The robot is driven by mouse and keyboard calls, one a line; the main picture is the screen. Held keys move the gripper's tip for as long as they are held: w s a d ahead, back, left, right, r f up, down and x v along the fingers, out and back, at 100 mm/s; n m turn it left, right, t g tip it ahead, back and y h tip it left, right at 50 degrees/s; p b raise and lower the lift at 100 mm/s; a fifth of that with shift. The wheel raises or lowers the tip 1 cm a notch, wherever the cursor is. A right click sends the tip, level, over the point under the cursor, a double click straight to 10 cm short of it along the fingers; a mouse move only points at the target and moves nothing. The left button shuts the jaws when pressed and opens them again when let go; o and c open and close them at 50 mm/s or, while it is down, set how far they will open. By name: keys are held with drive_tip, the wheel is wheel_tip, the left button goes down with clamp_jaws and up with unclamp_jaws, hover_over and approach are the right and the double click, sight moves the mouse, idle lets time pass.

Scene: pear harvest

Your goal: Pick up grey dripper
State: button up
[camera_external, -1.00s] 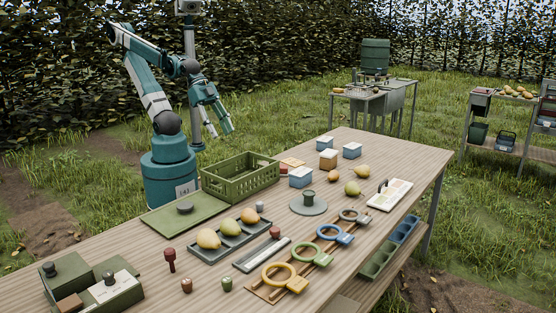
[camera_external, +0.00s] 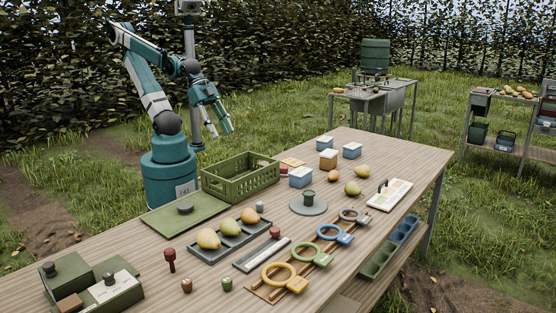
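A small grey piece (camera_external: 260,206), which looks like the grey dripper, stands on the wooden table just behind the right end of the pear tray. It is too small to make out its shape in detail. My gripper (camera_external: 221,127) hangs in the air behind the table, above and beyond the green crate. Its two fingers point down and are spread apart with nothing between them. It is well away from the grey piece and touches nothing.
The dark tray (camera_external: 231,242) holds several pears in front of the grey piece. A brown dripper (camera_external: 186,286) and green dripper (camera_external: 227,285) stand near the front edge.

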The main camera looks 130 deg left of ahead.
drive_tip(key=shift+w+m, duration=0.8)
drive_tip(key=shift+w, duration=0.6)
drive_tip(key=m+g+h+p, duration=0.1)
drive_tip(key=m+g+p, duration=0.5)
drive_tip(key=m, duration=0.8)
hover_over(259, 203)
drive_tip(key=a, duration=0.1)
drive_tip(key=f, duration=1)
drive_tip(key=s+f, duration=0.1)
drive_tip(key=f, duration=0.4)
drive_tip(key=shift+a+f, duration=0.1)
drive_tip(key=shift+f, duration=0.05)
drive_tip(key=shift+w+f+g, duration=0.3)
drive_tip(key=shift+f+g, duration=0.1)
drive_tip(key=shift+f, duration=0.3)
drive_tip(key=shift+f, duration=0.1)
drive_tip(key=shift+d+f, duration=0.2)
drive_tip(key=shift+f, duration=1)
